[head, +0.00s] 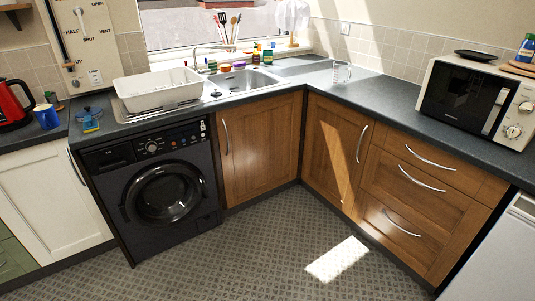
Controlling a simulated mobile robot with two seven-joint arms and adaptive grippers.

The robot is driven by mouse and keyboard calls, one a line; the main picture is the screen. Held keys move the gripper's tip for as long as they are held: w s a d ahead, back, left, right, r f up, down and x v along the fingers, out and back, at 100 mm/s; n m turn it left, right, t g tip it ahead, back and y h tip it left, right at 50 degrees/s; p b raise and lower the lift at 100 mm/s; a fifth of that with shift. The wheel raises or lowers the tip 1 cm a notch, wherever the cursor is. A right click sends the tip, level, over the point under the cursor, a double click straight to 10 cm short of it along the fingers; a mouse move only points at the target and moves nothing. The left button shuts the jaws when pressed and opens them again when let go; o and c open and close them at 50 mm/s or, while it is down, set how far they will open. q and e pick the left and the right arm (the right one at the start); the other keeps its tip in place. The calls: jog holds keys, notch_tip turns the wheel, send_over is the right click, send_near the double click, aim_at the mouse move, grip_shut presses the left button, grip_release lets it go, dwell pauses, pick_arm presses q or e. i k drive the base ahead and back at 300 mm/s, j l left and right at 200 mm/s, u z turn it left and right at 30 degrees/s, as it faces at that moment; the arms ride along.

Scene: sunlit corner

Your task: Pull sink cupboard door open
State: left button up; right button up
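The sink cupboard door (264,150) is a brown wooden panel door below the sink (243,82), between the washing machine and the corner. It looks shut, flush with its frame. Its curved metal handle (226,137) stands upright near the door's left edge. Neither of my grippers is in the head view, and nothing touches the door or its handle.
A black washing machine (160,190) stands directly left of the door. Another wooden door (335,145) and drawers (420,205) run to the right. The patterned floor (260,250) in front is clear, with a sunlit patch. A white dish rack (160,88) sits on the worktop.

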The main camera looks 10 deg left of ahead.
aim_at(259, 142)
jog(key=i+l+u, duration=0.1)
jog(key=i, duration=0.45)
jog(key=i+l+u, duration=0.1)
jog(key=i+l, duration=0.25)
jog(key=i, duration=0.2)
jog(key=i+l+u, duration=0.15)
jog(key=i+l, duration=0.15)
jog(key=i, duration=0.25)
jog(key=i+l+u, duration=0.1)
jog(key=i+l, duration=0.25)
jog(key=i, duration=0.15)
